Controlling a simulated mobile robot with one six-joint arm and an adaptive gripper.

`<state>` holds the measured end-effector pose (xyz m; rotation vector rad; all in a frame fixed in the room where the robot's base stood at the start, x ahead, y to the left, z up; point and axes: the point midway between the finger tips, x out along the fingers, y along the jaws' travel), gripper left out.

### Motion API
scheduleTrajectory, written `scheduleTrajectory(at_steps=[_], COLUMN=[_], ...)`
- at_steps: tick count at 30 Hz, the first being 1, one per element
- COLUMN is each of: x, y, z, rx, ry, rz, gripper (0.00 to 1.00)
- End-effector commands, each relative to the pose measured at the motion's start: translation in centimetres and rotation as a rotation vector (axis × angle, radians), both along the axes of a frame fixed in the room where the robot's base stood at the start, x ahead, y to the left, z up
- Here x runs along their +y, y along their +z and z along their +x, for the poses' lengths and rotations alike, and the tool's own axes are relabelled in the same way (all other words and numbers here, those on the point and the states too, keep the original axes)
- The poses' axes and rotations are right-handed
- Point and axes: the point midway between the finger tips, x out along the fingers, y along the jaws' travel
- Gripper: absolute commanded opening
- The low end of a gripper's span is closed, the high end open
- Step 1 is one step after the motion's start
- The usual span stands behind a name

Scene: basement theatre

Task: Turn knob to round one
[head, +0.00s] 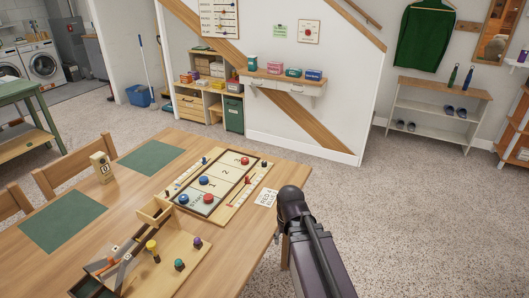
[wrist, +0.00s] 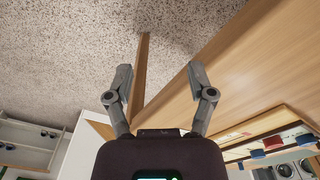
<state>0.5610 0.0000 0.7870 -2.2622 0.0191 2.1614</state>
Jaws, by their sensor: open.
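A shuffleboard-style game board (head: 218,184) with numbered zones and red and blue pucks lies on the table (head: 110,238). A small white printed card (head: 266,198) lies to its right, too small to read surely. A wooden tray (head: 170,272) at the near end has yellow (head: 152,246), green (head: 179,264) and purple (head: 197,242) pegs or knobs. I cannot tell which part is the round knob. In the wrist view my gripper (wrist: 160,82) is open and empty, beside the table edge over the floor. The board's edge (wrist: 258,128) shows at lower right there.
The carpet right of the table is clear. A shoe rack (head: 440,110) stands at the back.

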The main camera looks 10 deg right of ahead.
Motion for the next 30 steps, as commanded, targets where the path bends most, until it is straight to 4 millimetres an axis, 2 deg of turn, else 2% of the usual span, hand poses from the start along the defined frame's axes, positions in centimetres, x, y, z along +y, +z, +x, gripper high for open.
scheduleTrajectory(at_steps=[1,3,11,17,21,26,30], x=[0.0,0.0,0.0,-0.1,-0.1,-0.1,-0.1], y=[2.0,3.4,8.2,11.3,13.2,13.8,13.9], z=[0.3,0.7,2.9,6.0,10.4,15.7,20.8], rx=[-0.002,-0.004,-0.01,-0.014,-0.014,-0.01,-0.006], ry=[-0.005,-0.015,-0.079,-0.189,-0.339,-0.55,-0.753], rz=[0.0,0.001,0.003,0.009,0.017,0.027,0.034], gripper=[0.7,0.7,0.7,0.7,0.7,0.7,0.7])
